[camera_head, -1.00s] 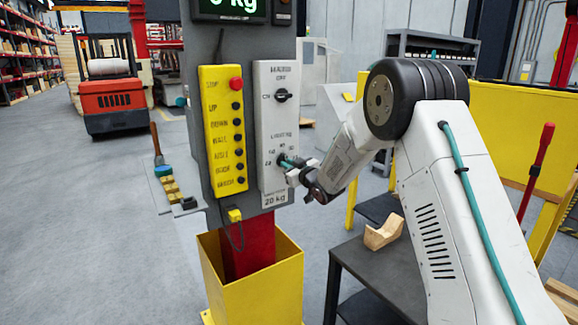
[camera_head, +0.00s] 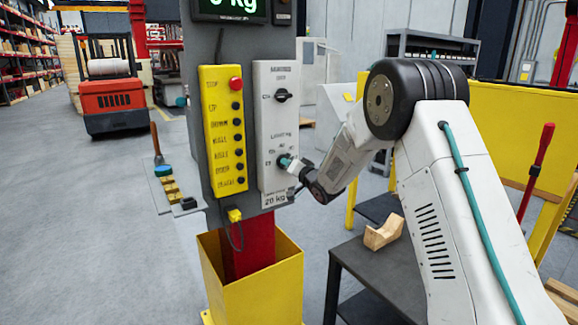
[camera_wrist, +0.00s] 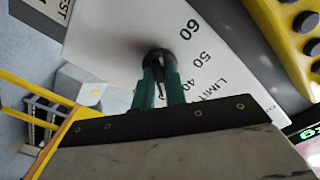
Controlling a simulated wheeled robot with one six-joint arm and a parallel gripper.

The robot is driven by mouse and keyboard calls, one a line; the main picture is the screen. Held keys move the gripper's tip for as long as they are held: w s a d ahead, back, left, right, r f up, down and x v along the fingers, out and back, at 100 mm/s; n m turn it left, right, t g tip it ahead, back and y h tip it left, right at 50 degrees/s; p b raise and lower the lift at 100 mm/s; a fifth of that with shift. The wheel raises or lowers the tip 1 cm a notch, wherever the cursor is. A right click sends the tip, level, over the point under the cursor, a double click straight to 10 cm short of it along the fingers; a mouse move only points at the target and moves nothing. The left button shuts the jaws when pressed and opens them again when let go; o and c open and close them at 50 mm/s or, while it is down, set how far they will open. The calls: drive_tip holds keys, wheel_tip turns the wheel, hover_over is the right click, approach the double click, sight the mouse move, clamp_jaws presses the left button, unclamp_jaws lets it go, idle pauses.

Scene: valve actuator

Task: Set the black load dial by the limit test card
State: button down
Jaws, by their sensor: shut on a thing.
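The black load dial (camera_wrist: 157,56) is on a white panel (camera_head: 263,110), below a second black knob (camera_head: 282,95). My gripper (camera_wrist: 158,80) has two teal fingers closed on the dial, one on each side. It also shows in the head view (camera_head: 287,162), reaching in from the right. The wrist view shows the marks 60, 50 and 40 beside the dial, with "LIMIT" near them. The fingers and shadow hide the dial's pointer, so I cannot read its setting. The limit test card (camera_head: 275,199) at the panel's foot reads "20 kg"; part of it shows in the wrist view (camera_wrist: 42,14).
A yellow button box (camera_head: 223,130) with a red stop button stands just left of the white panel. A display (camera_head: 230,8) ending in "kg" is above. A dark table (camera_head: 375,270) with a wooden block (camera_head: 384,232) stands below my arm.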

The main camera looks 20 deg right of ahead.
drive_tip(key=shift+f+m, duration=0.15)
drive_tip(key=shift+m, duration=4.85)
drive_tip(key=c, duration=1.4)
unclamp_jaws()
drive_tip(key=shift+c, duration=0.2)
drive_tip(key=v, duration=0.8)
drive_tip(key=shift+w, duration=0.1)
